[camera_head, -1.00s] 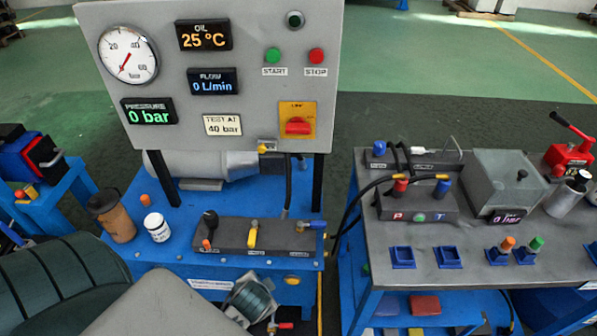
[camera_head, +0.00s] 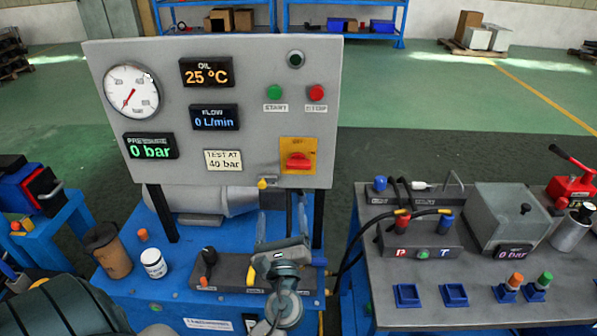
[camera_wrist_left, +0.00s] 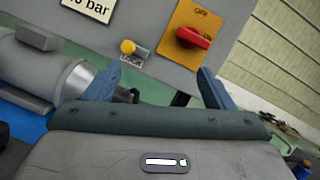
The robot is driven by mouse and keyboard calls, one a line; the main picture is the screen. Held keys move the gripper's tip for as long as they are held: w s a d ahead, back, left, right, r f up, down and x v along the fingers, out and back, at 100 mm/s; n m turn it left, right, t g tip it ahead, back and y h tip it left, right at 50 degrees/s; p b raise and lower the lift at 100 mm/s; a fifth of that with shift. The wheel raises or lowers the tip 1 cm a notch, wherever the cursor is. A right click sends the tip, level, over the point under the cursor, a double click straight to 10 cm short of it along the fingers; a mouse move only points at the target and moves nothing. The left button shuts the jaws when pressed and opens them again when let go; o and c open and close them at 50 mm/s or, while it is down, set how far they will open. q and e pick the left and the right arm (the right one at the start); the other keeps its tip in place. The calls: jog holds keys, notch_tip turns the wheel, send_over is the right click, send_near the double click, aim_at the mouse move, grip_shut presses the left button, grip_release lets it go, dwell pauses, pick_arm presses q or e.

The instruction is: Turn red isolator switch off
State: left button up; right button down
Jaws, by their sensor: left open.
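The red isolator switch (camera_head: 299,161) sits on a yellow plate (camera_head: 285,146) at the lower right of the grey control panel. Its red handle lies roughly level in the head view. The red switch also shows in the left wrist view (camera_wrist_left: 194,38), at the upper right. My left gripper (camera_head: 282,212) is below the panel, under the switch, with its fingers pointing up and apart. In the left wrist view my left gripper (camera_wrist_left: 162,70) is open and empty, and the switch is beyond its fingertips, not touched. My right gripper is not in view.
A yellow knob labelled LOCK (camera_wrist_left: 128,47) sticks out left of the switch. Green (camera_head: 275,92) and red (camera_head: 316,92) buttons are above it. Behind my left gripper is a valve block (camera_head: 232,268) with levers.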

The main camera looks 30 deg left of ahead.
aim_at(299, 169)
pick_arm(q)
jog(key=w+r+m+t+p, duration=0.1)
jog(key=w+r+m, duration=0.1)
jog(key=w, duration=0.1)
jog(key=w+a+r+m+h+p, duration=0.1)
jog(key=w+m+p, duration=0.1)
jog(key=w, duration=0.1)
jog(key=w+r+m+t+p, duration=0.1)
jog(key=w+r+p, duration=0.1)
jog(key=w, duration=0.1)
jog(key=shift+w+a+r+m+t+h, duration=0.25)
jog(key=shift+a+r+m+t+h, duration=0.05)
jog(key=shift+a+m, duration=0.1)
jog(key=shift+w+a+r, duration=0.15)
jog(key=shift+w+a, duration=0.2)
jog(key=shift+w, duration=0.25)
jog(key=shift+c, duration=0.3)
jog(key=c, duration=0.9)
